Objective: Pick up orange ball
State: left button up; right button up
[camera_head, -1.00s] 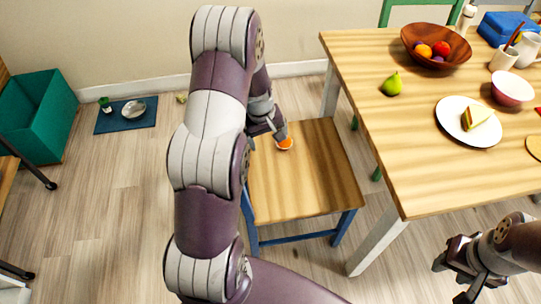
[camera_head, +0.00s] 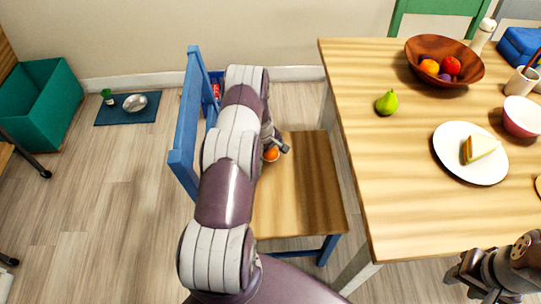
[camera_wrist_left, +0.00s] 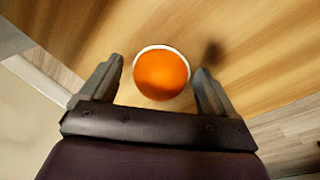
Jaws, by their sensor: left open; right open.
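The orange ball (camera_head: 271,154) is on the wooden chair seat, partly hidden by my left arm in the head view. In the left wrist view the orange ball (camera_wrist_left: 162,76) shows whole, with a white round rim around its upper edge. My left gripper (camera_wrist_left: 159,82) is open, with one finger on each side of the ball and visible gaps between. I cannot tell its exact height above the seat. In the head view my left gripper (camera_head: 278,146) is beside the ball. My right gripper (camera_head: 460,284) is open at the lower right, away from the ball.
The chair seat (camera_head: 305,185) has a blue backrest (camera_head: 185,125) left of my arm. A teal bin (camera_head: 40,110) stands far left.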

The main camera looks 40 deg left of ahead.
pick_arm(q)
jog(key=shift+r, duration=0.1)
jog(key=shift+c, duration=0.6)
jog(key=c, duration=1)
